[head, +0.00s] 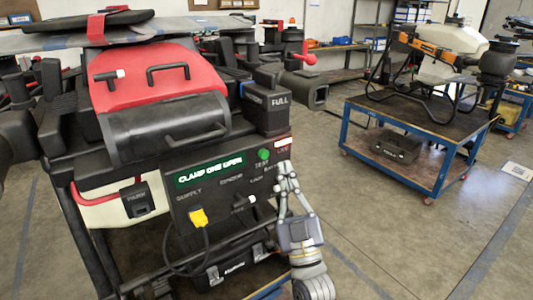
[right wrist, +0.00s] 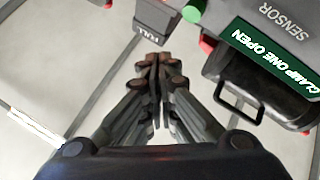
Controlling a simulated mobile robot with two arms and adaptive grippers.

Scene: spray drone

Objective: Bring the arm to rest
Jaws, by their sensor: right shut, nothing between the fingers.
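My right gripper (head: 286,172) is in the lower middle of the head view, its fingers pointing up in front of the right part of the drone's dark control panel (head: 222,183). The fingers are together with nothing between them. In the right wrist view the closed fingers (right wrist: 157,62) meet at the centre, above pale floor. Whether they touch the panel, I cannot tell. The panel has a green "CLAMP ONE OPEN" label (head: 209,170), a green button (head: 264,154) and a yellow plug (head: 198,218) with a black cable. My left gripper is not in view.
The red and black spray drone (head: 155,80) fills the left of the head view. A blue-framed cart (head: 407,170) at the right carries another machine (head: 440,55). Grey floor (head: 400,245) is open to the right of my gripper. Shelves (head: 345,48) stand at the back.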

